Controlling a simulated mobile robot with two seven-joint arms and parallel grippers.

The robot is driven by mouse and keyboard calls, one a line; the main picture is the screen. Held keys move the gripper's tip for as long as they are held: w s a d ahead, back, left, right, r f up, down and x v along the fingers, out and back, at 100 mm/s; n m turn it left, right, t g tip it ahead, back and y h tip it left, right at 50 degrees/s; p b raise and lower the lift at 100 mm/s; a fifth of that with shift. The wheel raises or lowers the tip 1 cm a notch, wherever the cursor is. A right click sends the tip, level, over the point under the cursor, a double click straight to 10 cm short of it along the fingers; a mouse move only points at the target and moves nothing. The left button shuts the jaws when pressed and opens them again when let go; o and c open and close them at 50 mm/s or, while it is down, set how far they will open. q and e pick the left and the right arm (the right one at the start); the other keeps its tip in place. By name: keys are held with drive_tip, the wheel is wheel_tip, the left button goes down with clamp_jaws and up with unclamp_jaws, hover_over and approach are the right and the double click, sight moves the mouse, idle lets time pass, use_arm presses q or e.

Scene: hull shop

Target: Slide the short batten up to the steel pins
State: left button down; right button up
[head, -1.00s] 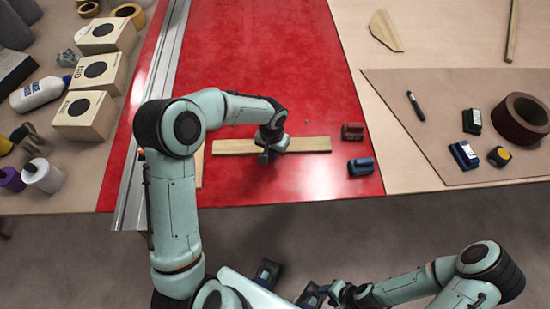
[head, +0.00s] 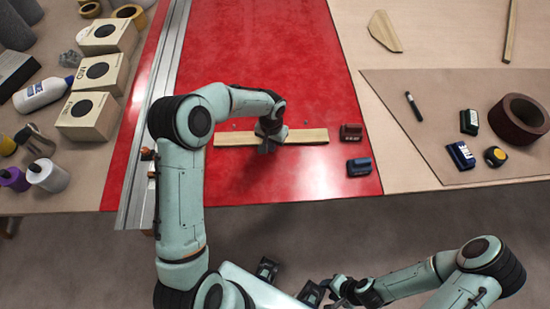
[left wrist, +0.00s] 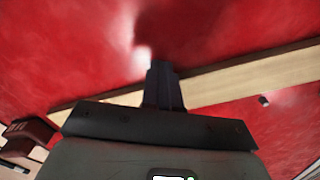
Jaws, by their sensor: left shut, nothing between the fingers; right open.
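The short batten (head: 305,136) is a pale wooden strip lying crosswise on the red sheet. The steel pins are small dots just beyond its far edge, one right of my gripper (head: 305,123) and one left (head: 235,124); a narrow gap of red shows between. My left gripper (head: 267,148) is shut and empty, its fingers down at the batten's near long side, around its middle. The left wrist view shows the fingers (left wrist: 163,88) against the batten (left wrist: 250,75), with one pin (left wrist: 263,100) close to its other edge. My right gripper (head: 312,293) is open, low in front of the table.
A dark red block (head: 351,132) and a blue block (head: 359,166) sit right of the batten. A metal rail (head: 160,95) runs along the left of the red sheet (head: 270,50). Boxes (head: 90,115) and bottles crowd the left side. The sheet beyond the pins is clear.

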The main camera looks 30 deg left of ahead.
use_arm(q)
drive_tip(key=shift+w+a+p, duration=0.35)
drive_tip(key=shift+w+p, duration=0.05)
drive_tip(key=shift+w, duration=0.2)
drive_tip(key=shift+w+a+p, duration=0.35)
drive_tip(key=shift+w+p, duration=0.05)
drive_tip(key=shift+w, duration=0.15)
use_arm(e)
drive_tip(key=shift+w+r, duration=0.3)
drive_tip(key=shift+r, duration=0.2)
drive_tip(key=shift+w+r, duration=0.25)
drive_tip(key=shift+r, duration=0.2)
use_arm(q)
drive_tip(key=shift+s+d+b, duration=0.2)
drive_tip(key=shift+s+b, duration=0.15)
drive_tip(key=shift+b, duration=0.05)
drive_tip(key=shift+s+d+r+b, duration=0.25)
drive_tip(key=shift+s+d+b, duration=0.05)
drive_tip(key=shift+s, duration=0.2)
drive_tip(key=shift+s+d+r+b, duration=0.25)
drive_tip(key=shift+s+d, duration=0.05)
drive_tip(key=shift+s, duration=0.15)
wheel_tip(320, 180, up, 8)
drive_tip(key=p, duration=0.3)
drive_tip(key=shift+p, duration=0.35)
use_arm(e)
drive_tip(key=shift+w+r, duration=0.45)
drive_tip(key=shift+r, duration=0.2)
drive_tip(key=shift+w+r, duration=0.45)
drive_tip(key=shift+r, duration=0.15)
